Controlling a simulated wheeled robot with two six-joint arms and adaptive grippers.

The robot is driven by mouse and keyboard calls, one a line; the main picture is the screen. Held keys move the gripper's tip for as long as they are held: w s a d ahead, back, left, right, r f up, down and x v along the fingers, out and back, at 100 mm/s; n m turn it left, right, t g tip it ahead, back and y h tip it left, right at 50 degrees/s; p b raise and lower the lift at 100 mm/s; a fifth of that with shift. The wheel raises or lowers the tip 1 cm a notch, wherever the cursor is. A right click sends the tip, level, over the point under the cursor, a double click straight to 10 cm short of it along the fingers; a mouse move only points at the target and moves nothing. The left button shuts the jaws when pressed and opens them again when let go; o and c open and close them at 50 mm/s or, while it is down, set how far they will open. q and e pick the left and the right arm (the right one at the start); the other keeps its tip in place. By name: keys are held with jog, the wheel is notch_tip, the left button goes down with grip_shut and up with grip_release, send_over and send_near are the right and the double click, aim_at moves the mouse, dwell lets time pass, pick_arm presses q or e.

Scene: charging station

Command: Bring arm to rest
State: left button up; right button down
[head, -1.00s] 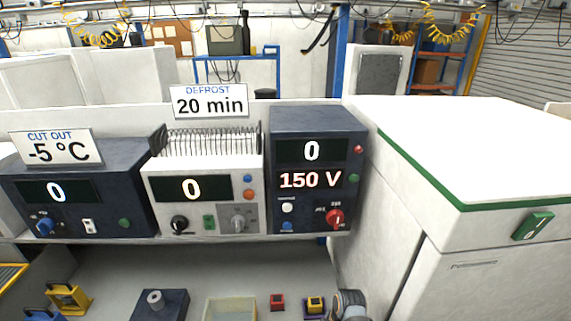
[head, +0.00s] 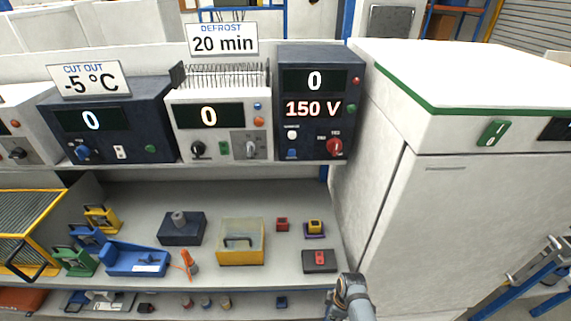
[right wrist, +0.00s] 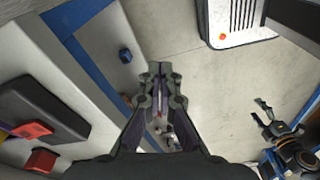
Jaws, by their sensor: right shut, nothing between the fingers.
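My right gripper (right wrist: 160,75) is shut and empty in the right wrist view, its fingers together above the grey floor and clear of the shelf edge at left. In the head view my right arm (head: 352,290) shows at the bottom, just in front of the shelf's right end; its fingertips are not clear there. A dark two-fingered gripper at the right of the wrist view, which looks like my left one (right wrist: 262,113), has its fingers apart with nothing between them. My left arm is not in the head view.
The shelf (head: 205,277) holds a black box with a red top (head: 319,262), a clear yellow bin (head: 240,255) and several small parts. A white cabinet (head: 460,200) stands at right.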

jog(key=s+d+f+m+h+b, duration=0.1)
jog(key=s+d+f+m+b, duration=0.25)
jog(key=s+f, duration=0.6)
jog(key=s+d+f+m+b, duration=0.3)
jog(key=s+f+m, duration=0.3)
jog(key=f, duration=0.7)
pick_arm(q)
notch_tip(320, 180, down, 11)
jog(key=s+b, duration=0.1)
jog(key=b, duration=0.2)
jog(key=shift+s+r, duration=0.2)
pick_arm(e)
jog(key=s+d+f+m, duration=0.2)
jog(key=s+d+f, duration=0.1)
jog(key=s, duration=0.5)
jog(key=s+d+f+m+t+h, duration=0.1)
jog(key=s+d+f+m, duration=0.2)
jog(key=s+f, duration=0.2)
jog(key=s, duration=0.3)
jog(key=shift+f, duration=0.25)
